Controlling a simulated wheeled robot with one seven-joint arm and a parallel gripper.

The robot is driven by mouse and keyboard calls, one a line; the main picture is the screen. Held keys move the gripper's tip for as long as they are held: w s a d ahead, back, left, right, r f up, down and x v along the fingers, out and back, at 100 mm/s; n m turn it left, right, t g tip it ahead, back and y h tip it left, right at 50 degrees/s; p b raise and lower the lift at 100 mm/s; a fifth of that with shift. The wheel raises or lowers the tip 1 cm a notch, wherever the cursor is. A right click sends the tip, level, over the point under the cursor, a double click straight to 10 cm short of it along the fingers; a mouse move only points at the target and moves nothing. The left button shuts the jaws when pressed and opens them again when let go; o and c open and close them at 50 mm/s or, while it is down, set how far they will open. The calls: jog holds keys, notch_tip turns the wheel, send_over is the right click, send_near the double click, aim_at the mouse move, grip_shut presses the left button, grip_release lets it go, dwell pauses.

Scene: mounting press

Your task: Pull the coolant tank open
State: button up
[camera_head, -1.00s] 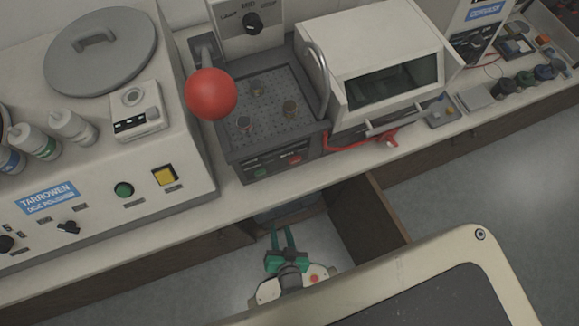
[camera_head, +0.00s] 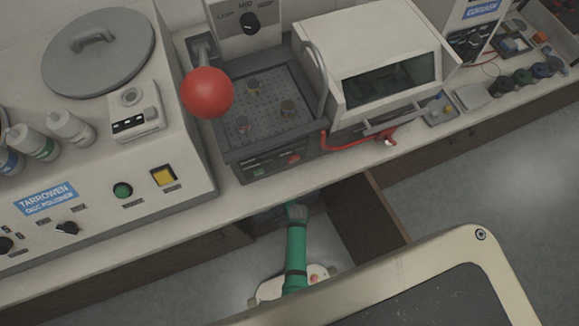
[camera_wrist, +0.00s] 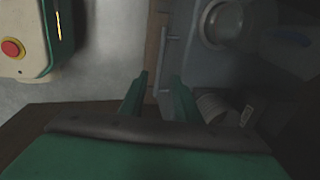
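The coolant tank appears to be the dark grey-blue body (camera_wrist: 195,62) in the wrist view, with a round fitting on top and a thin bar handle (camera_wrist: 169,42) along its near side. In the head view only a small bluish part shows inside the open cabinet, under the bench. My green gripper (camera_wrist: 159,82) is open. The lower end of the bar handle lies in line with the gap between its fingertips; I cannot tell the depth between them. In the head view my gripper (camera_head: 296,211) is seen edge-on at the cabinet mouth.
The open cabinet door (camera_head: 367,222) stands right of my gripper. The bench top (camera_head: 236,195) overhangs it. Above are a press with a red ball lever (camera_head: 208,92), a disc polisher (camera_head: 95,190) at left and a white windowed box (camera_head: 385,50). The floor at right is clear.

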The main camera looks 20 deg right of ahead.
jog(key=shift+w+f, duration=0.35)
jog(key=shift+f, duration=1.35)
jog(key=shift+w+f, duration=0.35)
jog(key=shift+f, duration=1.3)
jog(key=shift+w+f, duration=0.35)
jog(key=shift+f, duration=1.35)
jog(key=shift+c, duration=0.2)
grip_shut()
